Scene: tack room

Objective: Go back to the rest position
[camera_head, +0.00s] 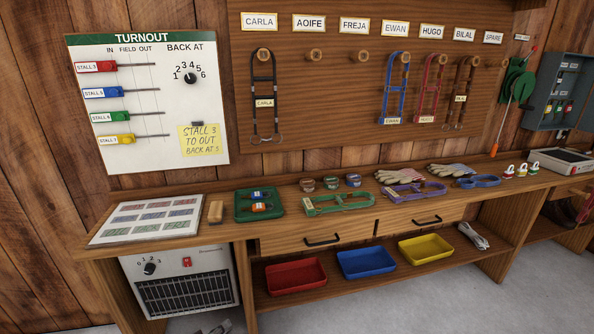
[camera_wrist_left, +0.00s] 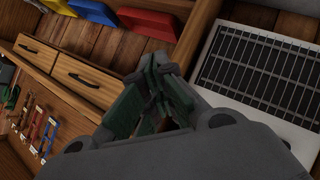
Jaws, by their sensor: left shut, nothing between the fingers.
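My left gripper (camera_wrist_left: 155,85) shows in the left wrist view with its fingers together and nothing between them. It is in front of the bench, near the white heater (camera_wrist_left: 262,72) and the drawers (camera_wrist_left: 85,80). In the head view only a small grey part, likely of this gripper, shows at the bottom edge, below the heater (camera_head: 185,285). The rest of the left arm is hidden from the head view. My right gripper is in neither view.
The wooden bench (camera_head: 400,213) holds a green tray (camera_head: 240,210), halters, gloves and small tins. Red (camera_head: 295,277), blue (camera_head: 366,263) and yellow (camera_head: 425,249) trays sit on the shelf below. The turnout board (camera_head: 150,120) and halter pegs are on the wall. Bare floor lies in front.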

